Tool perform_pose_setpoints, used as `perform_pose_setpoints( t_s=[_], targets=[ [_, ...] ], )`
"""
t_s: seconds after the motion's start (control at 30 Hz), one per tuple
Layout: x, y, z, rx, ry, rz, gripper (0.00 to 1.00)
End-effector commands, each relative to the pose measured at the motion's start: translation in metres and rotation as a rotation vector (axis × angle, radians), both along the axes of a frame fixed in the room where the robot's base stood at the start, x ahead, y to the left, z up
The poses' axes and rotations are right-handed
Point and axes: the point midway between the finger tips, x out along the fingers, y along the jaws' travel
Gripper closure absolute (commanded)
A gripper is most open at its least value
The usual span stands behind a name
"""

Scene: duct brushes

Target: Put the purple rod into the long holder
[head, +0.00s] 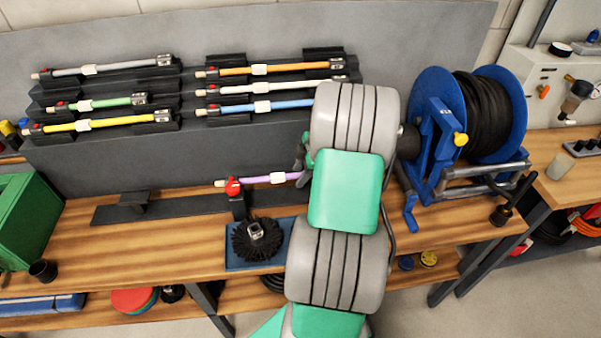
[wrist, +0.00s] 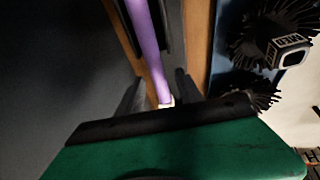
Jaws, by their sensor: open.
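The purple rod (head: 265,179) lies roughly level above the workbench, with a red fitting and a pale tip at its left end. Its right end is hidden behind my arm. A long dark holder (head: 108,214) runs along the bench, with a raised cradle at its left and another support below the red fitting. I cannot tell whether the rod rests in that support. In the wrist view my gripper (wrist: 158,78) is open, its fingers on either side of the purple rod (wrist: 146,42), near a whitish band.
A stepped rack (head: 60,150) behind holds several coloured rods. A round black brush (head: 258,240) sits on a blue tray (head: 236,262) in front of the holder. A blue hose reel (head: 432,120) stands close right of my arm. A green box (head: 25,215) is at left.

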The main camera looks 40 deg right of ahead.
Motion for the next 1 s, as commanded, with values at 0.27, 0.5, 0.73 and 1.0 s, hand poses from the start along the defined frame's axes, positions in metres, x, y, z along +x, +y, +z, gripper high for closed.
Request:
perform_pose_setpoints(
  t_s=[0.27,0.5,0.73,1.0],
  targets=[
    [-0.004,-0.003,0.013,-0.002,-0.002,-0.001,0.57],
    [-0.019,-0.011,0.058,-0.003,-0.003,-0.001,0.57],
    [-0.023,-0.009,0.075,0.000,0.003,-0.005,0.57],
    [-0.002,0.148,0.125,0.026,0.086,-0.310,0.57]
  ],
)
